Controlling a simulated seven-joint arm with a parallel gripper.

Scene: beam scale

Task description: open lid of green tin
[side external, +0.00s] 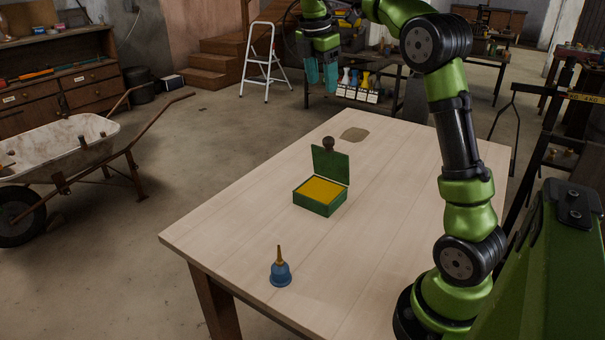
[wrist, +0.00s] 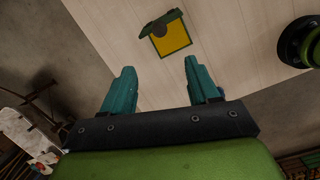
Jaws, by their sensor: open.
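The green tin (side external: 318,204) stands on the table with its lid (side external: 331,165) raised about upright at the hinge. A dark round knob (side external: 328,143) shows at the lid's top edge. The yellow inside of the tin is in plain view. In the wrist view the tin (wrist: 188,47) lies beyond the fingertips, with its lid (wrist: 160,23) standing at one side. My gripper (side external: 322,86) is open and empty, high above the table and apart from the tin. Its two teal fingers are spread in the wrist view (wrist: 163,82).
A flat tan round patch (side external: 355,134) lies at the far end of the table (side external: 400,150). The tabletop around the tin is clear. A wheelbarrow (side external: 55,140) stands on the floor at left.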

